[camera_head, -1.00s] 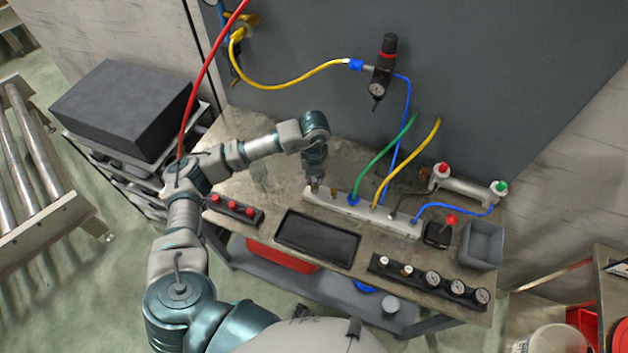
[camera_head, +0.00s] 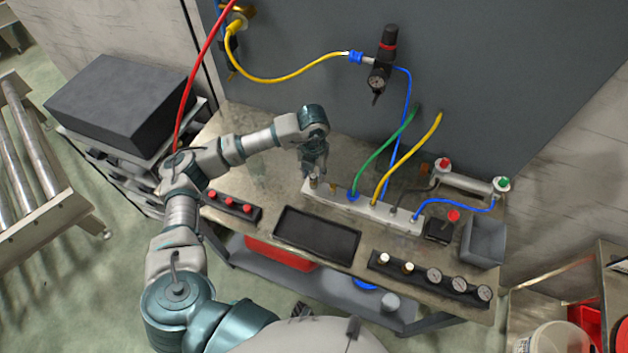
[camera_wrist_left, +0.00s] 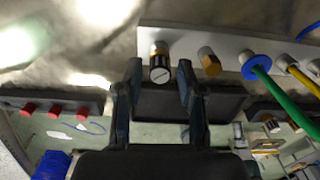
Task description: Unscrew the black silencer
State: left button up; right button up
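The silencer (camera_head: 314,183) stands upright at the left end of the pale manifold bar (camera_head: 405,223). In the left wrist view the silencer (camera_wrist_left: 160,68) has a brass base, a dark band and a light, slotted end; the manifold (camera_wrist_left: 226,43) runs behind it. My left gripper (camera_head: 313,171) is above that end of the manifold. In the left wrist view its two fingers (camera_wrist_left: 159,72) are open, one on each side of the silencer, with visible gaps. A brass fitting (camera_wrist_left: 209,61) sits just right of it. My right gripper is not in view.
Green (camera_head: 384,152) and yellow (camera_head: 412,158) hoses rise from the manifold to the right of the gripper. On the bench are an empty black tray (camera_head: 316,234), a red-capped strip (camera_head: 230,206), a gauge rack (camera_head: 430,279) and a grey bin (camera_head: 484,242).

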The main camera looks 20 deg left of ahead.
pick_arm(q)
jog(key=m+b, duration=0.2)
jog(key=m, duration=0.3)
jog(key=m+b, duration=0.2)
jog(key=m, duration=0.3)
jog(key=shift+d+f, duration=0.1)
jog(key=shift+f, duration=0.1)
jog(key=m+b, duration=0.4)
jog(key=m, duration=0.6)
jog(key=shift+s+r, duration=0.1)
jog(key=shift+r, duration=0.15)
grip_shut()
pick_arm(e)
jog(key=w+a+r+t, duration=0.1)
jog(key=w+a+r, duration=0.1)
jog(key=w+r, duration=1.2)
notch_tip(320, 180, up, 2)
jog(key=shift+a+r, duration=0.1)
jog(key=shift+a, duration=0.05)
